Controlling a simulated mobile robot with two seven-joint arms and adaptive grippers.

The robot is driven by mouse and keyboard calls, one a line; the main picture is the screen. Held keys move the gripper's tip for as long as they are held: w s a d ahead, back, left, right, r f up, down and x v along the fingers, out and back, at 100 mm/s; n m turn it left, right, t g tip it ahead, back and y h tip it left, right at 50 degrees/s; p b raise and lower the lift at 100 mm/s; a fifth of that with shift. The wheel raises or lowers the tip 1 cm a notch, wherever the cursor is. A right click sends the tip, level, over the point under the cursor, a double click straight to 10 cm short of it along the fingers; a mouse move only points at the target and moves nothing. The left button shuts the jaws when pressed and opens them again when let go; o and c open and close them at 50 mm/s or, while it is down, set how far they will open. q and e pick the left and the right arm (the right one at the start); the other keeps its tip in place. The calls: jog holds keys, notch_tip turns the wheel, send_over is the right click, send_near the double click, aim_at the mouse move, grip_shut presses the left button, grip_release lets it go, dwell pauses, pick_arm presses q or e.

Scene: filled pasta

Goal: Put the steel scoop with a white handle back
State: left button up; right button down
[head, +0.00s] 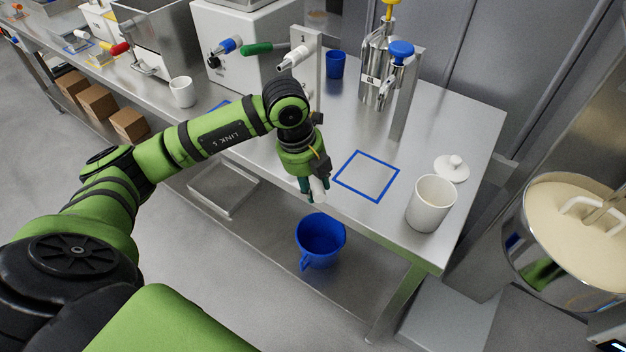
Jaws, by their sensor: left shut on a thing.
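My left gripper (312,190) hangs over the front edge of the steel table, just left of the blue square outline. Its dark teal fingers are shut on a white piece, which looks like the white handle of the steel scoop (318,190). I cannot make out the scoop's steel part; the gripper hides it or it is too small to tell. The blue square outline (366,176) on the tabletop is empty. My right gripper is not in view.
A white canister (431,203) stands right of the outline, with a white lid (451,168) behind it. A steel dispenser (379,70) stands behind. A blue bucket (320,240) is on the lower shelf. A round steel bin (575,235) of pale powder stands right.

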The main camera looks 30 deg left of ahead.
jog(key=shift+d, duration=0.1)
pick_arm(q)
jog(key=shift+f, duration=0.2)
jog(key=o, duration=1.2)
jog(key=shift+c, duration=0.2)
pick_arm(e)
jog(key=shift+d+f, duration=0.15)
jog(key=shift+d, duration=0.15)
pick_arm(q)
jog(key=shift+r, duration=0.15)
jog(key=shift+r, duration=0.2)
jog(key=b+v, duration=0.2)
jog(key=v, duration=0.9)
jog(key=shift+r, duration=0.35)
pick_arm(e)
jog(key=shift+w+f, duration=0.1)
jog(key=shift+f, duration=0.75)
pick_arm(q)
jog(key=shift+s, duration=0.1)
